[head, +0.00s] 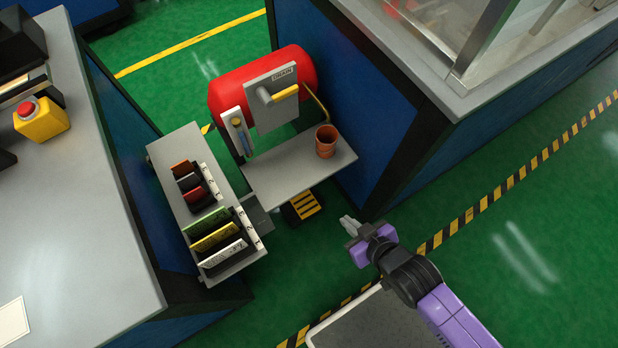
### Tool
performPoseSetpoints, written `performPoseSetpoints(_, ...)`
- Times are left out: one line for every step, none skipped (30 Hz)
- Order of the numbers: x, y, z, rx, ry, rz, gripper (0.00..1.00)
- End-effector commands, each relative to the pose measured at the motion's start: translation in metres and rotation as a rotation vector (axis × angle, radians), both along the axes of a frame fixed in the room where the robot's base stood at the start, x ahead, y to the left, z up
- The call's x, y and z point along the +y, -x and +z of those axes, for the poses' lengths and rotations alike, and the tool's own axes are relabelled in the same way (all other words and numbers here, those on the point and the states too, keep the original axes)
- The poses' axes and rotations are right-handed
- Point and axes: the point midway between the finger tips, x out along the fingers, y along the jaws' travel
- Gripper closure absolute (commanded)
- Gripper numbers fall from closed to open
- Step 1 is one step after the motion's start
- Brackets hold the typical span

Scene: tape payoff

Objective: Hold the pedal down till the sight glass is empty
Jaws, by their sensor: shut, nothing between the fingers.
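The pedal (304,207), black with yellow stripes, sits low near the floor under the front of the grey shelf. The sight glass (241,136) is a narrow tube on a white plate beside the red tank (227,94). Blue shows in its lower part; the exact level is too small to read. My gripper (346,221) is shut and empty. In the picture it is to the right of the pedal and slightly lower, apart from it.
An orange-brown cup (326,147) stands on the grey shelf (285,175). A yellow-handled lever (285,92) is on the panel above. A rack of labelled cards (165,160) stands left. Blue-sided benches flank the gap; green floor is open at right.

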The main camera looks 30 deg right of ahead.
Motion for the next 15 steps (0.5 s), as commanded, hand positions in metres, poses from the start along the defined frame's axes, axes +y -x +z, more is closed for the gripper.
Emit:
performPoseSetpoints(0.000, -0.020, -0.045, 0.042, 0.000, -0.001, 1.00)
performPoseSetpoints(0.000, -0.029, -0.063, 0.071, 0.000, -0.002, 1.00)
performPoseSetpoints(0.000, -0.040, -0.086, 0.112, 0.000, -0.002, 1.00)
performPoseSetpoints(0.000, -0.049, -0.102, 0.142, 0.000, -0.003, 1.00)
performPoseSetpoints(0.000, -0.058, -0.118, 0.171, 0.000, -0.004, 1.00)
performPoseSetpoints(0.001, -0.069, -0.137, 0.212, -0.001, -0.004, 1.00)
performPoseSetpoints(0.001, -0.078, -0.150, 0.241, -0.002, -0.005, 1.00)
performPoseSetpoints(0.002, -0.087, -0.162, 0.269, -0.002, -0.006, 1.00)
performPoseSetpoints(0.002, -0.097, -0.177, 0.307, -0.003, -0.007, 1.00)
performPoseSetpoints(0.003, -0.104, -0.186, 0.333, -0.004, -0.008, 1.00)
performPoseSetpoints(0.004, -0.111, -0.194, 0.358, -0.005, -0.008, 1.00)
performPoseSetpoints(0.005, -0.120, -0.203, 0.388, -0.006, -0.009, 1.00)
performPoseSetpoints(0.005, -0.125, -0.209, 0.409, -0.007, -0.010, 1.00)
performPoseSetpoints(0.006, -0.130, -0.214, 0.428, -0.008, -0.010, 1.00)
performPoseSetpoints(0.007, -0.136, -0.219, 0.450, -0.009, -0.011, 1.00)
